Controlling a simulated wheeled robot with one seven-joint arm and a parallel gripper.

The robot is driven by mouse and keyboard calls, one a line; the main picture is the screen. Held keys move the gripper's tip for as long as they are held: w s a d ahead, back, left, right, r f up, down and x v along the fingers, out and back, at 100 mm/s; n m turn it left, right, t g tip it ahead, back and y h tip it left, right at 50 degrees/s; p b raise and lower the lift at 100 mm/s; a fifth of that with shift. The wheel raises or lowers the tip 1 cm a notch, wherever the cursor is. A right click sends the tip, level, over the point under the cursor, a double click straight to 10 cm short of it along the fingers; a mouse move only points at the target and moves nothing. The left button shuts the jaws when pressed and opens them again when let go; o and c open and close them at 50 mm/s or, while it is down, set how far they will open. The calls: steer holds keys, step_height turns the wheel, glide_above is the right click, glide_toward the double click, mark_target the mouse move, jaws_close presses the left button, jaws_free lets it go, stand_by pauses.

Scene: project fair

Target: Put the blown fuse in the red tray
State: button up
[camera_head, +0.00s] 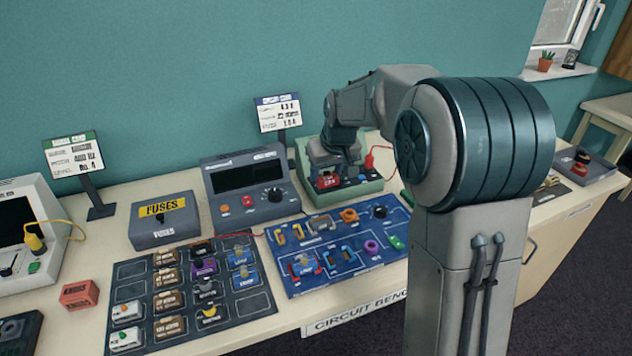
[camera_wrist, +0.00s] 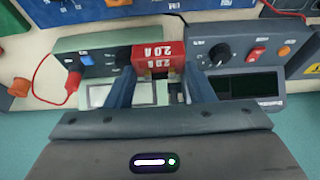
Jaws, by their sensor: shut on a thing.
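A red block marked "2.0 A" (camera_wrist: 157,53) sits between the fingers of my gripper (camera_wrist: 159,70), which is shut on it. In the head view the red block (camera_head: 327,182) shows below my gripper (camera_head: 335,172), at the front left of the green-cased device (camera_head: 372,190). I cannot tell whether it touches that device. Whether this block is the blown fuse cannot be read from the frames. Another red block (camera_head: 80,294) lies on the bench at the left. I make out no red tray in either view.
A grey box labelled FUSES (camera_head: 150,240) and a dark meter (camera_head: 245,212) stand at the back. A dark parts board (camera_head: 130,270) and a blue circuit board (camera_head: 345,284) fill the front. My arm hides part of the bench's right side.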

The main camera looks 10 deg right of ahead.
mark_target(328, 176)
steer(key=shift+r+p, duration=0.85)
steer(key=shift+r, duration=0.65)
steer(key=shift+f, duration=0.1)
